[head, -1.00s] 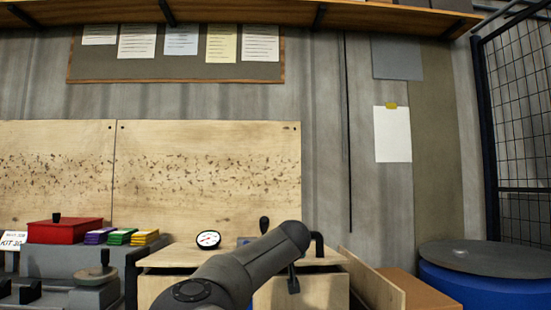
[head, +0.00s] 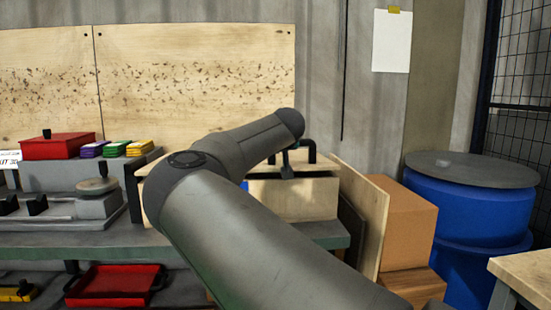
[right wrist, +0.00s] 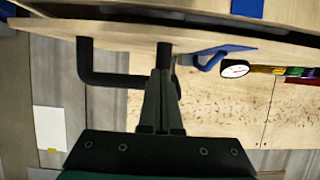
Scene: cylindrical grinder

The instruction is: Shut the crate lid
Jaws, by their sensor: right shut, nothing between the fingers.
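The plywood crate (head: 310,200) stands on the bench, partly hidden behind my right arm. Its lid (right wrist: 215,35) lies low over the box, with a narrow dark gap along the edge in the right wrist view, where the picture is upside down. A black bar handle (right wrist: 112,78) sticks up from the lid; one end of it (head: 311,150) shows in the head view. My right gripper (right wrist: 165,60) is shut and empty, its fingertips close to the lid edge and handle; I cannot tell whether they touch. My left gripper is not in view.
A dial gauge (right wrist: 235,69) is beside the lid. A red box (head: 58,147) and coloured blocks (head: 115,148) stand left on the bench. A plywood sheet (head: 362,215), a cardboard box (head: 408,228) and a blue drum (head: 470,207) stand right of the crate.

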